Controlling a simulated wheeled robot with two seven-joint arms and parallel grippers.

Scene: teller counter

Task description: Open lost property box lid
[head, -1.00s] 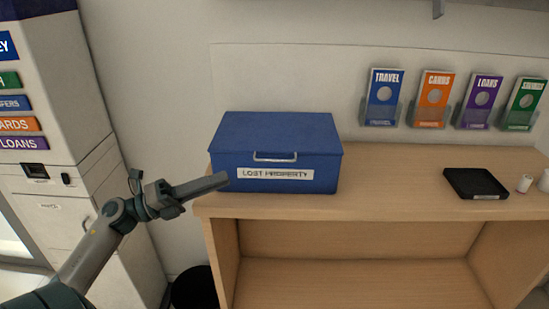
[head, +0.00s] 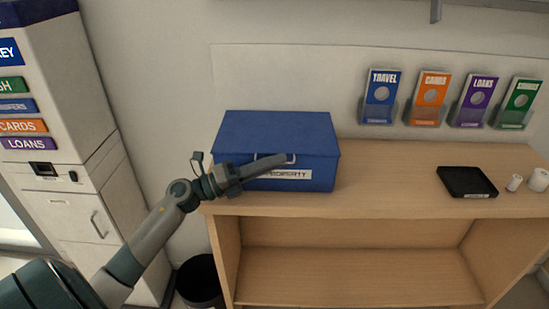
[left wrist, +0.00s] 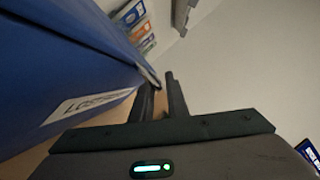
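The blue lost property box (head: 318,170) stands on the left end of the wooden counter with its lid (head: 278,130) down. A metal handle (head: 292,158) is on its front, mostly hidden behind my left gripper (head: 282,159). The gripper reaches in from the left across the box front and also covers part of the white label (head: 290,174). In the left wrist view, the fingers (left wrist: 161,88) stand a little apart beside the box (left wrist: 50,65), near its upper front edge. Contact with the handle cannot be made out. My right gripper is out of view.
A black tray (head: 467,182) and small white cylinders (head: 538,180) are on the counter's right part. Leaflet holders (head: 381,97) hang on the wall behind. A dark bin (head: 198,283) and a kiosk (head: 75,200) stand to the left. The counter's middle is clear.

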